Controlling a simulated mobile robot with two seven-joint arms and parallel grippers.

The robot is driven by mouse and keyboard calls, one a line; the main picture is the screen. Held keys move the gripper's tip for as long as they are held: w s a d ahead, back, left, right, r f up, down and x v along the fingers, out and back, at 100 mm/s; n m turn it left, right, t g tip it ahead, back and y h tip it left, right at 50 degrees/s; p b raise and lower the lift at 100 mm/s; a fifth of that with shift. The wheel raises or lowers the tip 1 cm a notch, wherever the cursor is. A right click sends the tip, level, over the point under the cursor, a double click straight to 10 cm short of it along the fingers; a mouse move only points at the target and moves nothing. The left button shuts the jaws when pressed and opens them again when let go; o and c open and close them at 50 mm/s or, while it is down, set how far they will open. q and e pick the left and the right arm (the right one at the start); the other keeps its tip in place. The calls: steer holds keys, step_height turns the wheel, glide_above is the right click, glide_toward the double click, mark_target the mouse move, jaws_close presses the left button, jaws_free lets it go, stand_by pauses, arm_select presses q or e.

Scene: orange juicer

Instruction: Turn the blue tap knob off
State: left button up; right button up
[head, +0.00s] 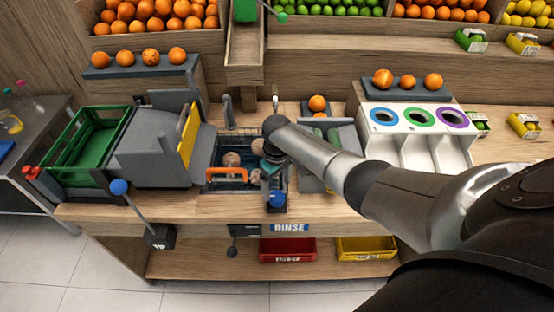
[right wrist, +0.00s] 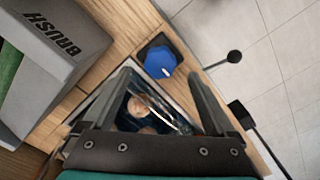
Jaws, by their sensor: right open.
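The blue tap knob (head: 278,198) sits on a dark square mount at the front edge of the rinse basin (head: 208,160). In the right wrist view the blue knob (right wrist: 160,62) lies just beyond and between the two fingertips. My right gripper (head: 271,172) is open and empty, reaching down over the right side of the basin, just behind the knob. Its fingers also show in the right wrist view (right wrist: 163,78), spread apart; I cannot tell whether they touch the knob. My left gripper is not in view.
A basket with an orange handle (head: 227,175) and brownish round items is in the basin. A lever with a blue ball (head: 119,186) stands left. A dark lever (head: 233,251) hangs below the counter. Red (head: 287,250) and yellow (head: 366,248) bins sit below. A white sorter (head: 410,140) stands right.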

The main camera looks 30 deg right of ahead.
mark_target(277, 196)
step_height(277, 196, up, 11)
steer(key=p, duration=0.1)
steer(key=shift+f, duration=0.15)
stand_by(0.5)
